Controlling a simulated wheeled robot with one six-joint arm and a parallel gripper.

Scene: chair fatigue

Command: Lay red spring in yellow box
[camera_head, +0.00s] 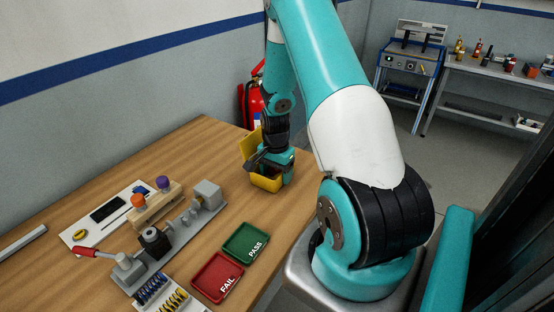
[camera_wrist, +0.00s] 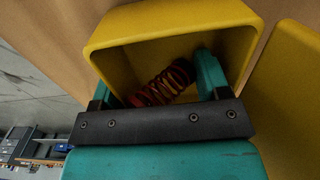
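The yellow box (camera_head: 266,183) stands at the far right edge of the wooden table, with my gripper (camera_head: 272,160) down at its opening. In the wrist view the yellow box (camera_wrist: 170,22) opens around my fingers. The red spring (camera_wrist: 165,84) lies slanted inside the box mouth, between my two teal fingers. My gripper (camera_wrist: 153,72) has its fingers wide apart. The spring's upper end is close to the right finger, and a gap shows on the left. Whether the spring touches the right finger or the box floor is unclear. The spring is hidden in the head view.
A second yellow surface (camera_wrist: 295,95) is beside the box in the wrist view. A green PASS tray (camera_head: 246,243) and red FAIL tray (camera_head: 217,277) lie nearer. A grey test fixture (camera_head: 160,240) is at left. A fire extinguisher (camera_head: 252,95) is behind the table.

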